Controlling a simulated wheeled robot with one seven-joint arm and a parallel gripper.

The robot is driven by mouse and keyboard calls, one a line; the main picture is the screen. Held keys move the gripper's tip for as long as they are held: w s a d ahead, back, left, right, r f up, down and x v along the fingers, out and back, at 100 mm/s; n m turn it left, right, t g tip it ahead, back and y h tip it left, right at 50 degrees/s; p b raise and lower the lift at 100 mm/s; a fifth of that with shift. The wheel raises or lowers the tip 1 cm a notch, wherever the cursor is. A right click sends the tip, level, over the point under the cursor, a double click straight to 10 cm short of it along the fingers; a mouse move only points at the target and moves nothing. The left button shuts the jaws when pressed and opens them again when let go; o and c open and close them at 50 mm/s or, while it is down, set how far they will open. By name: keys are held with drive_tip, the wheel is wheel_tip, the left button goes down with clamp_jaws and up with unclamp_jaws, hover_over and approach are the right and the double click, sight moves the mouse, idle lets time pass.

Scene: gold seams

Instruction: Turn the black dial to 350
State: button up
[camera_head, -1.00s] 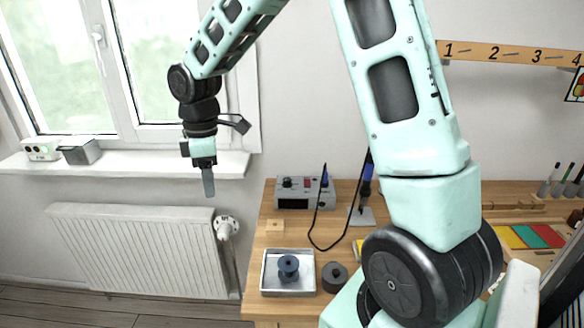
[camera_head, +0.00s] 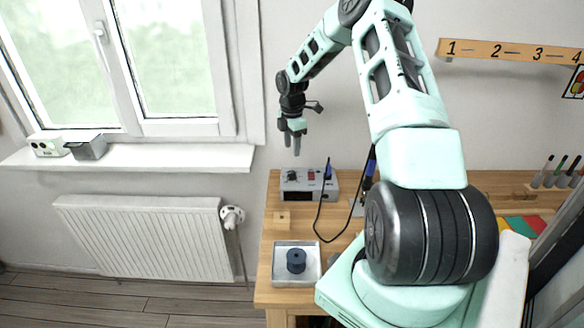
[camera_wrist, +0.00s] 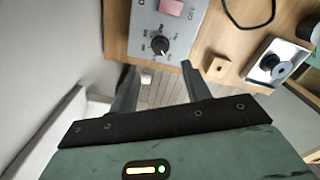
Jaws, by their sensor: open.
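The black dial (camera_wrist: 159,45) sits on the face of a grey control box (camera_wrist: 185,22), with printed marks around it; its pointer setting is too small to read. In the head view the same box (camera_head: 309,186) stands at the back of the workbench, and its dial (camera_head: 291,176) is a small dark spot on the left of the box. My gripper (camera_head: 293,150) hangs above and near the left part of the box, fingers pointing down, apart from it. In the wrist view my gripper (camera_wrist: 158,78) is open and empty, with the dial beyond the gap between its fingers.
A blue soldering iron (camera_head: 369,172) and its black cable stand right of the box. A small wooden block (camera_head: 281,219) and a metal tray (camera_head: 281,272) holding a dark spool (camera_head: 296,260) are in front. The window sill (camera_head: 180,158) is at left.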

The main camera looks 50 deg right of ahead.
sight(292, 172)
wheel_tip(292, 172, down, 10)
drive_tip(key=shift+f+p, duration=0.15)
drive_tip(key=shift+p, duration=1.05)
drive_tip(key=c, duration=1)
